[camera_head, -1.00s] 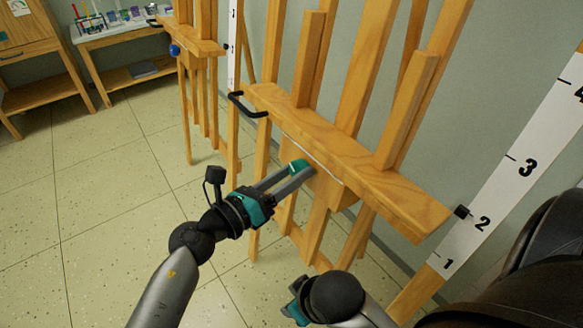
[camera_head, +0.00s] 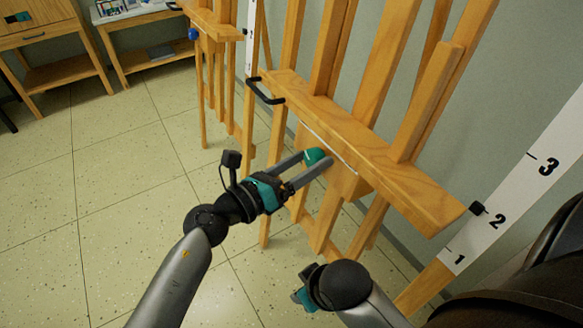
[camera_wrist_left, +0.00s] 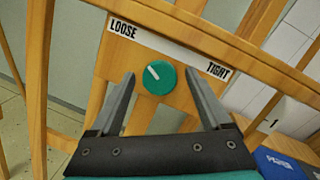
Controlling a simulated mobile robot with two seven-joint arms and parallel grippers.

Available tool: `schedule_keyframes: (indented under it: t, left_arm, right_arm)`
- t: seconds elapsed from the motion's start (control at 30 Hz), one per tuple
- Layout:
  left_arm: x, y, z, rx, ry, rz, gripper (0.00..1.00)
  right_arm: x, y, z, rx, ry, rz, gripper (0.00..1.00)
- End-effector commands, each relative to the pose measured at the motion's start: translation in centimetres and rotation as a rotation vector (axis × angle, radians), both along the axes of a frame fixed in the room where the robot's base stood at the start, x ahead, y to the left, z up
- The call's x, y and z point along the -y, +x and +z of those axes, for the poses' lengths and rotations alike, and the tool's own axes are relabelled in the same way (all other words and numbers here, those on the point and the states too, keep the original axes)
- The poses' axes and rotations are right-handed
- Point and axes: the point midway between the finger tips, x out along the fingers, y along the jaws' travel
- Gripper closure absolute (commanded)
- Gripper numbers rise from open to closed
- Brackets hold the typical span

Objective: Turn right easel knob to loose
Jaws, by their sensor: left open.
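The right easel's knob (camera_head: 317,156) is round and green with a white line, on the wooden board below the ledge. In the left wrist view, the knob (camera_wrist_left: 158,79) sits under a white strip (camera_wrist_left: 170,46) reading LOOSE at left and TIGHT at right. Its white line points up and left, towards the LOOSE side. My left gripper (camera_head: 315,162) is open, its fingertips pointing at the board. In the left wrist view the fingers (camera_wrist_left: 160,76) lie on either side of the knob, with gaps visible. My right gripper (camera_head: 304,297) is low; its fingers are hidden.
The right easel's ledge (camera_head: 400,185) juts out above the knob, with a black handle (camera_head: 265,92) at its left end. Another easel with a blue knob (camera_head: 193,34) stands further back. A white ruler strip (camera_head: 510,190) is at right. The floor at left is clear.

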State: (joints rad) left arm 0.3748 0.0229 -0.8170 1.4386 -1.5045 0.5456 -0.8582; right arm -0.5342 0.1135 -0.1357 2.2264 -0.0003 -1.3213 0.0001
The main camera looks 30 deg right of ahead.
Motion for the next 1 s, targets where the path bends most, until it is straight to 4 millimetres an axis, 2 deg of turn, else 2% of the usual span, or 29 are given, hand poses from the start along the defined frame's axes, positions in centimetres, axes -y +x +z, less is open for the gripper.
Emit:
schedule_keyframes:
  t: [0.2,0.27,0.6,0.8,1.0]
  left_arm:
    - [-0.9,-0.2,0.0,-0.001,0.002,0.001,0.19]
    - [-1.6,-0.3,0.1,-0.001,0.002,0.001,0.19]
    - [-8.4,-1.9,0.2,-0.002,0.003,0.003,0.19]
    - [-12.2,-2.9,0.2,-0.002,0.002,0.001,0.19]
    - [-14.4,-3.4,0.3,-0.001,0.0,0.0,0.19]
  right_arm:
    - [0.0,0.1,0.3,0.006,0.001,0.0,0.5]
    - [0.0,-0.1,-0.8,-0.013,-0.001,0.002,0.5]
    - [0.1,-0.9,-4.0,-0.061,-0.007,0.004,0.5]
    - [0.1,-1.3,-5.1,-0.076,-0.01,0.003,0.5]
    - [0.2,-1.5,-5.7,-0.084,-0.011,0.004,0.5]
